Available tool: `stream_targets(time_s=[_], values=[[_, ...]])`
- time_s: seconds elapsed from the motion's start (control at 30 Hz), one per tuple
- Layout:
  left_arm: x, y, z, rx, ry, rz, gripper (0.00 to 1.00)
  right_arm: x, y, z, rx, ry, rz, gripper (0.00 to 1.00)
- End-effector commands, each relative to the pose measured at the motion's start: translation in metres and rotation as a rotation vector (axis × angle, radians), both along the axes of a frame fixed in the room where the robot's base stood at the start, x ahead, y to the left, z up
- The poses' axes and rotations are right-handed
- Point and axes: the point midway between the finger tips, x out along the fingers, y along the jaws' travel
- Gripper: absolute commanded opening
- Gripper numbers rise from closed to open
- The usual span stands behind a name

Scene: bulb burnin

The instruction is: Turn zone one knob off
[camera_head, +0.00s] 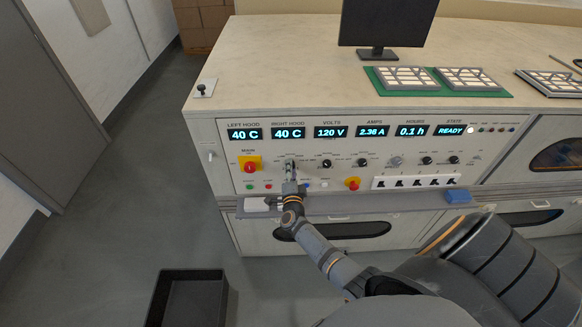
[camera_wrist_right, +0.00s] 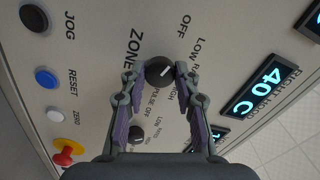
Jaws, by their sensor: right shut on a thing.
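The zone knob, a round black knob with a white pointer line, shows in the wrist view (camera_wrist_right: 158,70) beside the word ZONE. Its line points to the upper right of that view, roughly toward the lettering that starts with LOW. The word OFF is printed further up. My right gripper (camera_wrist_right: 159,75) is shut on this knob, one fingertip on each side. In the head view my right gripper (camera_head: 290,170) reaches the left part of the control panel (camera_head: 305,150), below the RIGHT HOOD display, and mostly hides the knob. My left gripper is not in view.
More black knobs (camera_head: 326,163) stand to the right in the same row. A red button on a yellow plate (camera_head: 249,166) is left of the gripper, another red button (camera_head: 353,183) lower right. Rocker switches (camera_head: 414,182) and a ledge (camera_head: 395,203) lie below. The displays (camera_head: 331,132) are lit.

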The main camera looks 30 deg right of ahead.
Motion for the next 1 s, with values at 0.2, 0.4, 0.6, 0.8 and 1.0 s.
stream_targets(time_s=[0.2, 0.4, 0.6, 0.8, 1.0], values=[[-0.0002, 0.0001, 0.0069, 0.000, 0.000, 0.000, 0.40, -0.0003, 0.0003, 0.0001, -0.081, 0.052, 0.000, 0.00], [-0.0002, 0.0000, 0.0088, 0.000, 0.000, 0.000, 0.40, -0.0005, 0.0004, -0.0007, -0.119, 0.074, 0.001, 0.00], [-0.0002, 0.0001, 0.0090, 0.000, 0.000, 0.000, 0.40, -0.0005, 0.0003, -0.0014, -0.128, 0.081, 0.000, 0.00], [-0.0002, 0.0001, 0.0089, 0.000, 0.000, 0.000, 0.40, -0.0005, 0.0003, -0.0015, -0.128, 0.081, 0.000, 0.00], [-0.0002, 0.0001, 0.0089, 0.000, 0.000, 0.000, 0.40, -0.0006, 0.0002, -0.0013, -0.128, 0.081, 0.000, 0.47]])
